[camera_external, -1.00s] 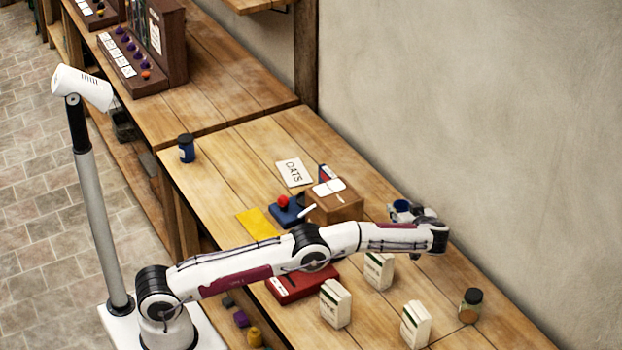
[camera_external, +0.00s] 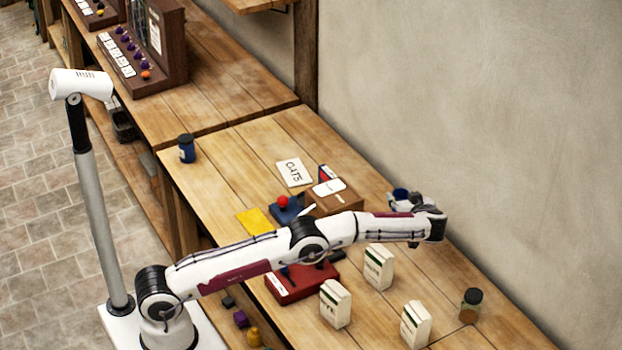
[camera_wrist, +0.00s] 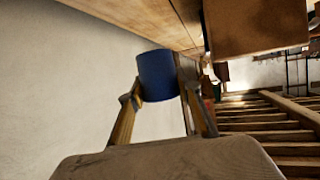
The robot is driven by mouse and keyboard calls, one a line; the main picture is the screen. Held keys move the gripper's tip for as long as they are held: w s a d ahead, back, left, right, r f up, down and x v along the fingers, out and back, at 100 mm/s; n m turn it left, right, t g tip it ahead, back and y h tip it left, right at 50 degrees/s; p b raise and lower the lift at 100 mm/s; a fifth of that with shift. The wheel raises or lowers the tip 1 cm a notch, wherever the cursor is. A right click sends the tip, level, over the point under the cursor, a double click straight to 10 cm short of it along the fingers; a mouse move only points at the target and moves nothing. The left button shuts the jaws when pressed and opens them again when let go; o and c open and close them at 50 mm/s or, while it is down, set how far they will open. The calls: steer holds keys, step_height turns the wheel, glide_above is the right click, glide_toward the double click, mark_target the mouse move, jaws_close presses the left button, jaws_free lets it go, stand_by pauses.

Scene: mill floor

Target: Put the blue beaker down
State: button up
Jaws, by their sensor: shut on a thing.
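The blue beaker (camera_wrist: 158,74) is between the two fingers of my gripper (camera_wrist: 165,98) in the wrist view, and the fingers are shut on it. In the external view the beaker (camera_external: 400,194) shows as a small blue shape at my gripper (camera_external: 403,201), at the far end of the arm near the wall. It is held above the bench (camera_external: 225,190). The wrist partly hides the gripper, and I cannot tell the exact height of the beaker's base.
Several white cartons (camera_external: 335,304) stand on the bench, and a dark-lidded jar (camera_external: 470,305) stands at the right. A wooden box (camera_external: 345,203), an OATS card (camera_external: 293,172), a red case (camera_external: 300,285) and a blue jar (camera_external: 187,148) are also there.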

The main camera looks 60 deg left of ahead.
steer(key=shift+w+a+r+m+t+h, duration=0.55)
steer(key=shift+a+r+m+t+h, duration=0.85)
steer(key=shift+r, duration=2.1)
steer(key=shift+w+a+r+m+t+h, duration=0.45)
steer(key=shift+r+m+t+h, duration=0.35)
steer(key=shift+r+m+t, duration=1.95)
steer(key=s+d+f+m+h, duration=0.3)
steer(key=s+d+f+h, duration=0.1)
steer(key=s, duration=0.5)
steer(key=s+d+f+m+t+h, duration=0.1)
steer(key=s+d+f+m+h, duration=0.2)
steer(key=s+f, duration=0.4)
steer(key=s+d+h, duration=0.1)
steer(key=s, duration=0.2)
steer(key=shift+s+d, duration=0.15)
steer(key=shift+s, duration=0.05)
steer(key=shift+w, duration=0.15)
